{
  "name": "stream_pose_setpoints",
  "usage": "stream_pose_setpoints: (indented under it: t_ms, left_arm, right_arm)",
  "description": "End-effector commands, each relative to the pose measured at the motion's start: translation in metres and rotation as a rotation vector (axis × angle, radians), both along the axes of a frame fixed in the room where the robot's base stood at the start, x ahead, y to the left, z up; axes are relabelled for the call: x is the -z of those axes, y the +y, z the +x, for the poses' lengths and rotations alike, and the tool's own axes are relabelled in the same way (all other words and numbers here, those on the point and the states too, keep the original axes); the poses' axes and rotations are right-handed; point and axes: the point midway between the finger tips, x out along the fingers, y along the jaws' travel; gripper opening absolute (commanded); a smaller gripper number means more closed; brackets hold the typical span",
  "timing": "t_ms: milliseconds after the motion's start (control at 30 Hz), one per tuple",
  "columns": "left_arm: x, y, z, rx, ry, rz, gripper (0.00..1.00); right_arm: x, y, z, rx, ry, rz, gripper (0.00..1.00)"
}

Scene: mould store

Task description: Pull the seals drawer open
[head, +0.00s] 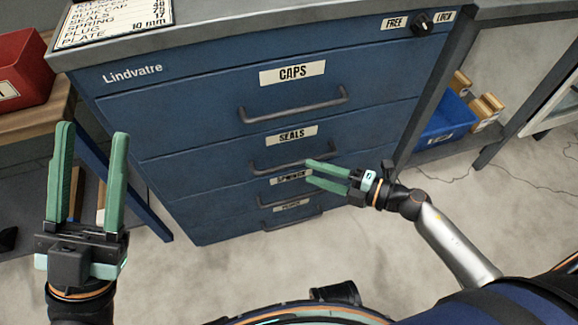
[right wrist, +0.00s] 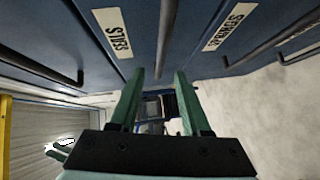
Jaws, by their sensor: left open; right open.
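The blue cabinet's seals drawer (head: 215,170) is the second from the top, with a white SEALS label (head: 291,135) and a grey bar handle (head: 275,167). It looks shut, flush with the other drawers. My right gripper (head: 308,172) is open and empty at this handle's right part, its upper finger overlapping it in the head view. In the right wrist view the seals handle (right wrist: 166,35) runs down between the two open fingers (right wrist: 157,72); I cannot tell whether they touch it. My left gripper (head: 92,130) is open and empty, left of the cabinet.
The caps drawer (head: 180,110) above and two lower drawers look shut. A black knob (head: 421,24) sits between FREE and LOCK labels at top right. A red bin (head: 22,70) is at the left, a blue bin (head: 445,122) at the right. The floor in front is clear.

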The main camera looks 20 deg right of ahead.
Motion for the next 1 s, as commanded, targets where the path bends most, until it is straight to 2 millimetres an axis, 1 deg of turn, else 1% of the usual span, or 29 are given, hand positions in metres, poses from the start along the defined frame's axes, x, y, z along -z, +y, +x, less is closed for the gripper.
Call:
stream_pose_setpoints:
  t_ms: [33, 100, 300, 500, 767, 867, 1000]
  left_arm:
    - [0.005, 0.0, 0.0, 0.003, 0.003, -0.001, 0.5]
    - [0.008, 0.0, 0.0, 0.006, 0.006, -0.004, 0.5]
    - [0.015, -0.001, 0.001, 0.013, 0.014, -0.009, 0.5]
    - [0.017, -0.001, 0.001, 0.015, 0.018, -0.01, 0.5]
    - [0.017, -0.001, 0.001, 0.015, 0.018, -0.01, 0.5]
    - [0.017, -0.001, 0.001, 0.015, 0.018, -0.01, 0.5]
    - [0.017, -0.001, 0.001, 0.016, 0.017, -0.01, 0.5]
  right_arm:
    - [0.003, 0.009, 0.009, 0.001, -0.004, 0.003, 0.47]
    - [0.005, 0.02, 0.018, -0.001, -0.003, 0.002, 0.47]
    - [0.009, 0.042, 0.039, 0.001, -0.001, 0.003, 0.47]
    - [0.011, 0.052, 0.048, 0.002, 0.002, 0.002, 0.47]
    - [0.011, 0.053, 0.049, 0.001, 0.002, 0.002, 0.47]
    - [0.011, 0.053, 0.048, 0.001, 0.002, 0.002, 0.38]
    - [0.011, 0.053, 0.048, 0.001, 0.001, 0.001, 0.23]
